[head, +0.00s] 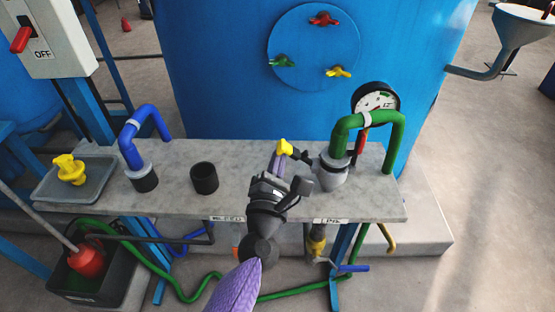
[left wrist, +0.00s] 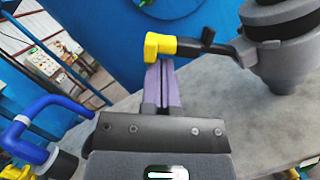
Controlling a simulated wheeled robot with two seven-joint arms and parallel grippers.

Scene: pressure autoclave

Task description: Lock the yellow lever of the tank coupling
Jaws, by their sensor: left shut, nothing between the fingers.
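The tank coupling (head: 331,173) is a grey fitting at the end of the green hose, on the right part of the grey bench. Its lever has a dark shank and a yellow end (head: 284,147), and sticks out to the left. In the left wrist view the yellow end (left wrist: 172,45) and the coupling (left wrist: 275,60) show close up. My left gripper (head: 281,162) is shut and empty. Its purple fingers (left wrist: 160,82) point at the yellow end, with their tips just below it in the picture; I cannot tell whether they touch. My right gripper is not in view.
A pressure gauge (head: 375,98) stands behind the green hose (head: 372,117). A black socket (head: 204,178), a blue hose (head: 131,150) and a tray (head: 50,190) with a yellow part are on the left of the bench (head: 235,207). The blue tank (head: 225,60) rises behind.

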